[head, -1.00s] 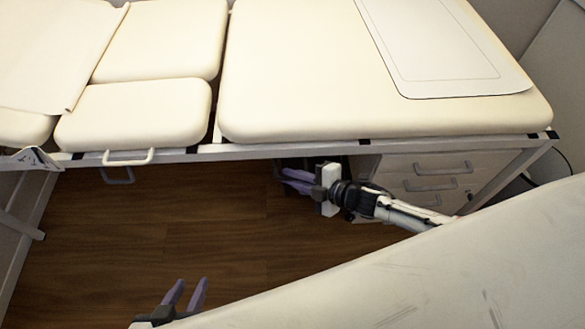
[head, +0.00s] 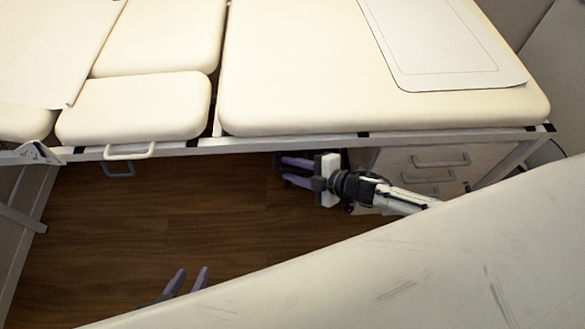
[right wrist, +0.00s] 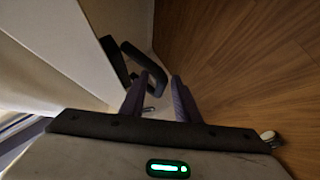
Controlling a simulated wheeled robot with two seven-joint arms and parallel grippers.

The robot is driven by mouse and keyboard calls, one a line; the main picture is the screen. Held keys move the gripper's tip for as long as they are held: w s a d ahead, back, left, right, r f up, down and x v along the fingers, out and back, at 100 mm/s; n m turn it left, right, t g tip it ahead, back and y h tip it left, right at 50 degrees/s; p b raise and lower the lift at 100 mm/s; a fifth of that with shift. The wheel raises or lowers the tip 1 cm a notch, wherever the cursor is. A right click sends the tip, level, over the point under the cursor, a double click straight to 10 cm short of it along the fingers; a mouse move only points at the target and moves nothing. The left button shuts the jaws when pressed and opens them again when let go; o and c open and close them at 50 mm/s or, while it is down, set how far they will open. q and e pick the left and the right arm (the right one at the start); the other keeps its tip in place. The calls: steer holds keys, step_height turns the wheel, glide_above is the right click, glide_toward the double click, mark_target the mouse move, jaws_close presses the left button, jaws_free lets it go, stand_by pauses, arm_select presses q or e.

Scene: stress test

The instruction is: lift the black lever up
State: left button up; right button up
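The black lever (right wrist: 145,60) shows in the right wrist view as bent dark bars just beyond my fingertips, close to a pale panel. Its end reaches toward the gap between the fingers; I cannot tell whether they touch. My right gripper (right wrist: 159,80) is open, its two purple fingers apart with nothing held between them. In the head view my right gripper (head: 284,170) is under the bed's near edge, pointing left; dark parts beside its fingertips are too small to make out. My left gripper (head: 190,272) is open and empty over the floor at the lower left.
The padded cream bed (head: 330,80) overhangs the right gripper, with a metal rail (head: 240,145) along its edge. A drawer cabinet (head: 400,160) stands under the bed, beside my right forearm. The wooden floor (head: 170,215) is clear.

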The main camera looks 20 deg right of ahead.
steer(key=shift+s+d+r, duration=0.25)
steer(key=shift+s, duration=0.15)
arm_select(q)
steer(key=shift+s+a+r+p, duration=0.1)
steer(key=shift+r+p, duration=0.3)
steer(key=shift+p, duration=0.2)
steer(key=shift+s+a+r+p, duration=0.1)
steer(key=shift+r+p, duration=0.25)
steer(key=shift+p, duration=0.25)
arm_select(e)
steer(key=v, duration=0.9)
arm_select(q)
steer(key=shift+a, duration=0.1)
arm_select(e)
steer(key=shift+d, duration=0.1)
steer(key=s+a+m+h, duration=0.2)
steer(key=s+a+m, duration=0.4)
steer(key=a+m, duration=0.15)
steer(key=s+d+r+m+g+h, duration=0.1)
steer(key=s+d+m+h, duration=0.1)
steer(key=s+m, duration=0.6)
steer(key=shift+s+r+m+g+h, duration=0.3)
steer(key=shift+m+h, duration=0.1)
steer(key=shift+m, duration=0.35)
